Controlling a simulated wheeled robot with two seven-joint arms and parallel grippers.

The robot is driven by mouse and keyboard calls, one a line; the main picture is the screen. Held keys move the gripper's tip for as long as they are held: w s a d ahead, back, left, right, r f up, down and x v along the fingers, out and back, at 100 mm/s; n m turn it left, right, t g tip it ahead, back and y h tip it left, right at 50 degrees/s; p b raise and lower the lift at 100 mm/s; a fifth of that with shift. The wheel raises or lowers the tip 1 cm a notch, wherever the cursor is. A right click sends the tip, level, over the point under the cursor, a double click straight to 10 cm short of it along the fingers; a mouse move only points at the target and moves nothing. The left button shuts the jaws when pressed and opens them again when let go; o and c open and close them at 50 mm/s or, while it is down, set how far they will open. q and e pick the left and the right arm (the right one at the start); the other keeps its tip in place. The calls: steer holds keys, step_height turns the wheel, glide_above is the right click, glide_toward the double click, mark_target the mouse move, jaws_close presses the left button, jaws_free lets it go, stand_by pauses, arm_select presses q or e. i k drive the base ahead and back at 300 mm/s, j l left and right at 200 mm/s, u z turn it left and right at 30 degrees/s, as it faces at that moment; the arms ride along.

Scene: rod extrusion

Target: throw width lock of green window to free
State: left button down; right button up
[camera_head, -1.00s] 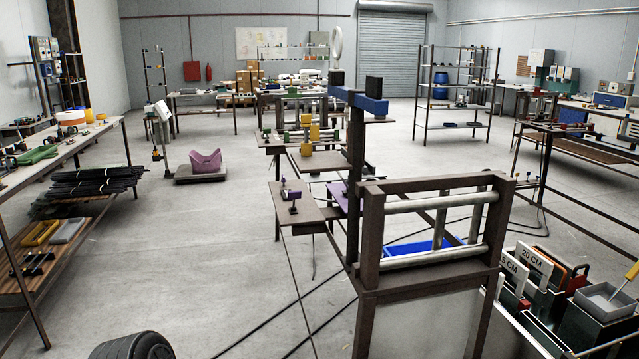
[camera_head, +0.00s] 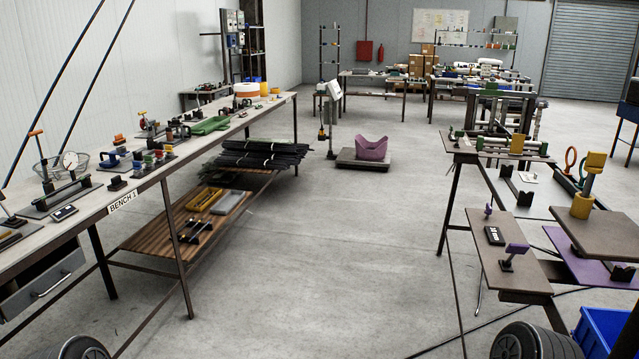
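No window that I can make out for certain as the green one is in view, and I cannot make out a width lock. A dark upright frame with a green part on top (camera_head: 496,94) stands at the far right, too small to read in detail. A green object (camera_head: 209,125) lies on the long bench at left. Neither of my grippers shows.
The long bench (camera_head: 141,181) at left carries tools and small fixtures, with black rods (camera_head: 262,157) below. A purple cradle (camera_head: 373,148) sits on a floor scale. Brown stands (camera_head: 497,245) and a blue bin (camera_head: 603,328) are at right. The middle floor is clear.

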mark_target(461, 134)
steer(key=i+j, duration=0.1)
steer(key=i, duration=0.5)
steer(key=i+j, duration=0.1)
steer(key=i, duration=0.5)
steer(key=i+l+z, duration=0.2)
steer(key=i, duration=0.55)
steer(key=i+j+z, duration=0.2)
steer(key=i, duration=0.5)
steer(key=i+z, duration=0.2)
steer(key=i, duration=0.55)
steer(key=i+l+z, duration=0.1)
steer(key=i+z, duration=0.65)
steer(key=i+j+z, duration=0.15)
steer(key=i+z, duration=0.2)
steer(key=i, duration=0.1)
